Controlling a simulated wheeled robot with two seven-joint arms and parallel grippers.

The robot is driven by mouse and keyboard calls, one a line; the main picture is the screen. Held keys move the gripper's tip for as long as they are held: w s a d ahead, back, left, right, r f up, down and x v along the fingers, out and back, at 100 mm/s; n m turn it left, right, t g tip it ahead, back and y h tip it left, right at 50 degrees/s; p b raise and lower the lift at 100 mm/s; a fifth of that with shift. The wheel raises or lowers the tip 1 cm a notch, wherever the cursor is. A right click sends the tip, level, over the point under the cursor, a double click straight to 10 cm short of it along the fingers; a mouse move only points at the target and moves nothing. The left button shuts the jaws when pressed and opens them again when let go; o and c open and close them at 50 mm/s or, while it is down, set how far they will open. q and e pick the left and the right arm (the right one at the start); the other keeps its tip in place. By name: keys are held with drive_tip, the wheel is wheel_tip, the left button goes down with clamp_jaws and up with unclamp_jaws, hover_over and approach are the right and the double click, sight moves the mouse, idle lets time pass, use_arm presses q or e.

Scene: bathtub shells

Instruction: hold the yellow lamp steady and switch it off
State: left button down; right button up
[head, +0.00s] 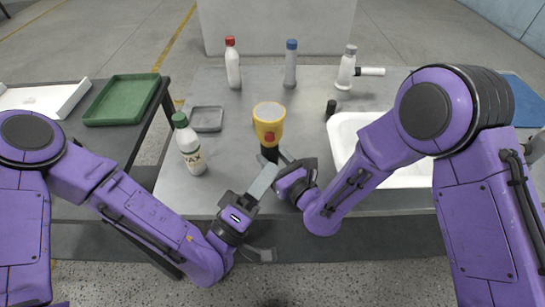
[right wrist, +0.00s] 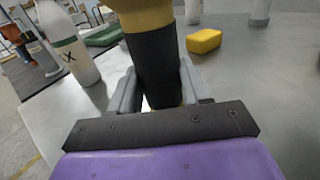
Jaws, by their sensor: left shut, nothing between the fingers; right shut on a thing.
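The yellow lamp (head: 267,122) is a torch with a pale round lens on top, a red button (head: 269,137) on the side facing me and a black handle. It stands roughly upright above the grey table. I cannot tell whether it is lit. My right gripper (head: 279,160) is shut around the black handle; the right wrist view shows the handle (right wrist: 158,65) between its two grey fingers. My left gripper (head: 269,172) is shut and empty, its pale tip just below the lamp and apart from the red button.
A white bottle with a green cap (head: 189,148) stands left of the lamp, near a dark square tray (head: 207,119). Several bottles stand at the back. A white basin (head: 341,125) lies at right, partly behind my right arm. The right wrist view shows a yellow block (right wrist: 204,41) beyond the lamp.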

drive_tip(key=o, duration=1.2)
use_arm(q)
drive_tip(key=shift+s, duration=0.3)
use_arm(e)
drive_tip(key=shift+o, duration=0.2)
drive_tip(key=v, duration=1.2)
